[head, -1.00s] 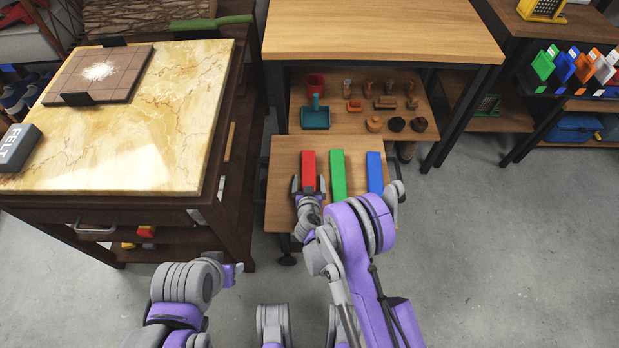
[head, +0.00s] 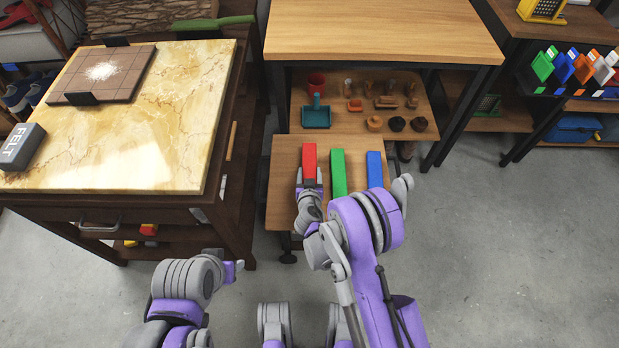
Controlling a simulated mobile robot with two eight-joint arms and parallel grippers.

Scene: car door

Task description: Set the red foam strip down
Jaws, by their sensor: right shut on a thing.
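The red foam strip (head: 309,160) is at the left of a row on the small wooden cart top, beside a green strip (head: 338,172) and a blue strip (head: 374,170). My right gripper (head: 309,181) is shut on the near end of the red strip, which points away from me. Its far end stands slightly farther back than the ends of the other two strips. I cannot tell whether it touches the cart top (head: 284,170).
Behind the cart, a lower shelf (head: 345,118) holds a teal dustpan (head: 316,114), a red cup (head: 316,82) and several small wooden pieces. A marble-topped table (head: 140,120) stands close on the left. Grey floor (head: 500,250) is open at the right.

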